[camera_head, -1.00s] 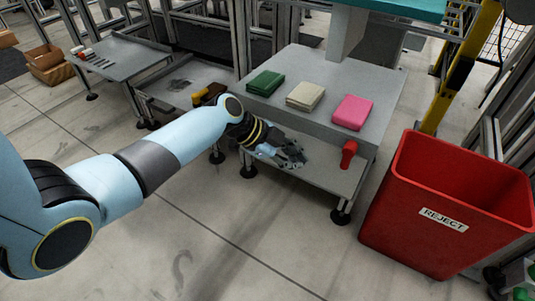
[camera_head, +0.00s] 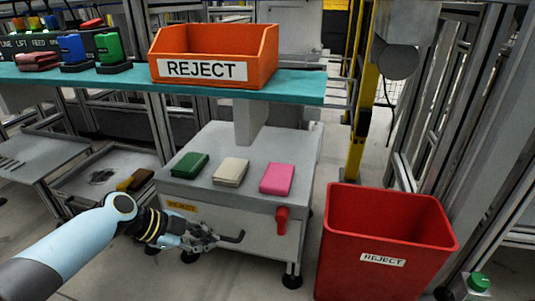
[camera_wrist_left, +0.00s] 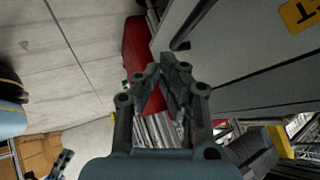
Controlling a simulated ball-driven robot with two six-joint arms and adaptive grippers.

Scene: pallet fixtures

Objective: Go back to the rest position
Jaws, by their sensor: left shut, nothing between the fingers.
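My left gripper (camera_head: 207,240) is in front of the grey cabinet (camera_head: 262,232), low at its front face, with its fingers shut and nothing between them. In the left wrist view, the gripper (camera_wrist_left: 168,68) shows its fingers together, in front of the cabinet's grey panel (camera_wrist_left: 235,45). A dark bar handle (camera_head: 234,238) stands out from the front face beside the fingertips in the head view. I cannot tell whether they touch. My right gripper is not in view.
A green (camera_head: 189,165), a cream (camera_head: 231,172) and a pink folded cloth (camera_head: 277,179) lie on the cabinet top. An orange REJECT bin (camera_head: 213,70) sits on the teal shelf (camera_head: 300,88) above.

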